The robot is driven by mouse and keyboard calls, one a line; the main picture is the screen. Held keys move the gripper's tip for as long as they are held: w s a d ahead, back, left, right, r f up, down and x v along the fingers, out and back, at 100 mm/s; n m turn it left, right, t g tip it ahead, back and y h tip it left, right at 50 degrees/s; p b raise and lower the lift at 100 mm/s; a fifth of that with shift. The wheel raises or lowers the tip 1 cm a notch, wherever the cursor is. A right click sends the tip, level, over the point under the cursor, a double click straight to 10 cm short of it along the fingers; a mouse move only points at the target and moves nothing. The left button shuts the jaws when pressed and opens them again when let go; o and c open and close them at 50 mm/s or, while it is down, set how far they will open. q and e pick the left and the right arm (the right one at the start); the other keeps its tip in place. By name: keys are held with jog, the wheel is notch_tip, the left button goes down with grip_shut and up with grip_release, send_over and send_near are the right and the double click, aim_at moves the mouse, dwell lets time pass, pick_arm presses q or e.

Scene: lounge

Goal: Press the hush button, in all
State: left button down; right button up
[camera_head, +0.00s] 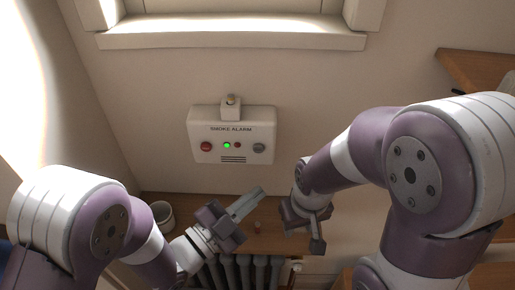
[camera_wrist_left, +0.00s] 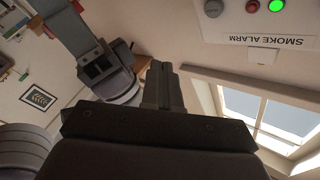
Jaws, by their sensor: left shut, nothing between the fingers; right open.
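A white smoke alarm box (camera_head: 218,148) is fixed to the wall in the head view. Its front carries a red round button (camera_head: 206,146) at left, a lit green light (camera_head: 227,145), a small red light (camera_head: 237,145) and a grey round button (camera_head: 259,148) at right. I cannot read which button is hush. My left gripper (camera_head: 260,190) is shut and empty, below the box and apart from it. The left wrist view shows the box upside down, with the grey button (camera_wrist_left: 213,7) cut by the top edge. My right gripper (camera_head: 304,233) is open and empty, lower right of the box.
A wooden shelf (camera_head: 188,212) runs below the alarm, above a grey radiator (camera_head: 245,270). A white cup (camera_head: 160,215) stands on its left end. A window sill (camera_head: 230,40) is above the box. A wooden shelf (camera_head: 480,68) juts in at upper right.

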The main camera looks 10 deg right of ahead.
aim_at(258, 149)
pick_arm(q)
jog(key=shift+w, duration=0.1)
jog(key=w+d, duration=0.2)
jog(key=w, duration=0.6)
jog(key=shift+w+d+b, duration=0.15)
jog(key=shift+d+b, duration=0.05)
jog(key=shift+b, duration=0.2)
dwell(1.6)
jog(key=shift+w+d+b, duration=0.1)
jog(key=shift+w+b, duration=0.2)
jog(key=shift+w, duration=0.1)
